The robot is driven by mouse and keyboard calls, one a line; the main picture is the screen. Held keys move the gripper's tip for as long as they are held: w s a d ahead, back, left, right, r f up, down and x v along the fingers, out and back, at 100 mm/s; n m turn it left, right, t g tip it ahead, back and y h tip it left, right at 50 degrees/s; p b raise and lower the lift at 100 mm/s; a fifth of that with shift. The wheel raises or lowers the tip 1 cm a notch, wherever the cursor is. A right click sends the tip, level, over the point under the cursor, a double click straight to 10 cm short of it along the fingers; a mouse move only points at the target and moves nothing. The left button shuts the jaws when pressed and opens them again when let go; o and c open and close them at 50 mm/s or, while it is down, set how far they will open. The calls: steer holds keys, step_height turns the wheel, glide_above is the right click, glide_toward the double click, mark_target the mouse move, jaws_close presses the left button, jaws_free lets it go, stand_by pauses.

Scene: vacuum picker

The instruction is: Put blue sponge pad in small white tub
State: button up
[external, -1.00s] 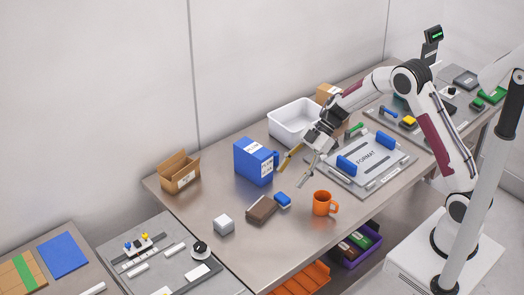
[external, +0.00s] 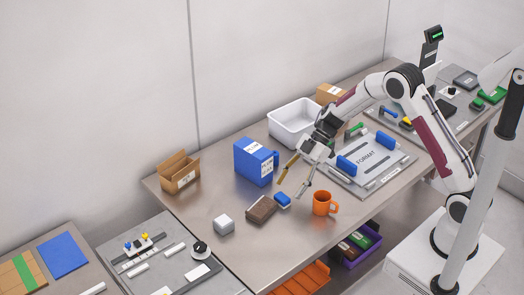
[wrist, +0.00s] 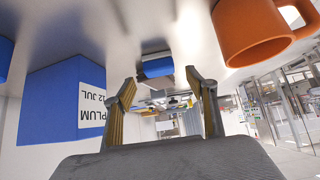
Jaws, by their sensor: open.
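The small blue sponge pad (external: 283,199) lies on the metal bench, beside the brown block. In the wrist view, the blue pad (wrist: 157,68) shows just beyond and between the fingertips. The white tub (external: 293,122) stands at the back of the bench, behind my gripper, and looks empty.
An orange mug (external: 322,203) stands close to the right of my gripper. A grey format plate (external: 372,165) lies to the right.

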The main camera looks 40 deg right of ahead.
mark_target(282, 196)
steer(key=shift+a, duration=0.1)
steer(key=shift+x, duration=2.55)
steer(key=c, duration=1.1)
steer(key=shift+o, duration=0.2)
steer(key=shift+r, duration=5)
